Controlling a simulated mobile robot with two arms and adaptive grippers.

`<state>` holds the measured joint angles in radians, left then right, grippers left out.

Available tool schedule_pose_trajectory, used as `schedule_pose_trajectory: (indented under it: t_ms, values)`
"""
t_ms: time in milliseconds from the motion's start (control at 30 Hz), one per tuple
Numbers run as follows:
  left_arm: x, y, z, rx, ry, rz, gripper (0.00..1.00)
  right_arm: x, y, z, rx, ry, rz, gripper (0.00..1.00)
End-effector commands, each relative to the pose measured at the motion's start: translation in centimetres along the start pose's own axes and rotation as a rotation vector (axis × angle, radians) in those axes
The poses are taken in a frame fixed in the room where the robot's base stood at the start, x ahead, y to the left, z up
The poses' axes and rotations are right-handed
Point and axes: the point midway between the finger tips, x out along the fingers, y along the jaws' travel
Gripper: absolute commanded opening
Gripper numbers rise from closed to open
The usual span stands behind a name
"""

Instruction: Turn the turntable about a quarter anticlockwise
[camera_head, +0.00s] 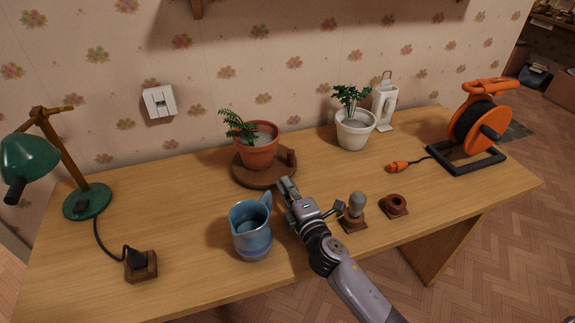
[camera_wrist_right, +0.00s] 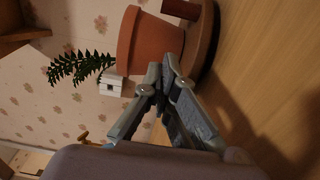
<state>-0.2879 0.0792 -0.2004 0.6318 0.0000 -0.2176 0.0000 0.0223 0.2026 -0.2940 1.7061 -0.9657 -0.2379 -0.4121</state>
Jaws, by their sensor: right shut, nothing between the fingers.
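The turntable (camera_head: 250,179) is a round brown wooden disc on the desk, below the wall. A terracotta pot with a green plant (camera_head: 258,151) stands on it. A short brown peg (camera_head: 291,157) stands up near the disc's right edge. My right gripper (camera_head: 285,184) is shut and empty, its tips close to the disc's front right edge. In the right wrist view, the gripper tips (camera_wrist_right: 172,68) are in front of the pot (camera_wrist_right: 150,42) and the turntable's rim (camera_wrist_right: 207,45); I cannot tell whether they touch. My left gripper is not in view.
A blue jug (camera_head: 251,232) stands just left of my right gripper. A white pot (camera_head: 354,130), orange cable reel (camera_head: 481,125) and green lamp (camera_head: 87,202) stand farther off.

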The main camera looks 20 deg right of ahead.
Motion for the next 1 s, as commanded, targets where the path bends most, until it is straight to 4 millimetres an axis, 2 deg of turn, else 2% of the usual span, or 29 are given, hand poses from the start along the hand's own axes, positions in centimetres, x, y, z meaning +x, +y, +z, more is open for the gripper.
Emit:
schedule_pose_trajectory:
  t_ms: [33, 200, 400, 600, 1000]
  values:
    - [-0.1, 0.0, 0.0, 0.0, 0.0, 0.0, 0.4, 1.3, 0.2, 0.0, 0.0, -0.001, 0.002, 0.0]
    - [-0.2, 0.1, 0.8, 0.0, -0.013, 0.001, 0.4, 4.7, 0.1, 0.0, 0.0, 0.0, 0.001, 0.0]
    - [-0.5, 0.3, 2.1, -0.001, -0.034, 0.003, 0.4, 6.5, 0.0, 2.2, -0.004, -0.001, -0.001, 0.0]
    - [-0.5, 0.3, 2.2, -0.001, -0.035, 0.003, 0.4, 7.1, 0.0, 2.9, -0.002, -0.001, 0.0, 0.0]
    - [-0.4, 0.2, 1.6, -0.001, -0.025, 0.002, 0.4, 7.1, 0.0, 3.0, -0.003, -0.002, -0.001, 0.0]
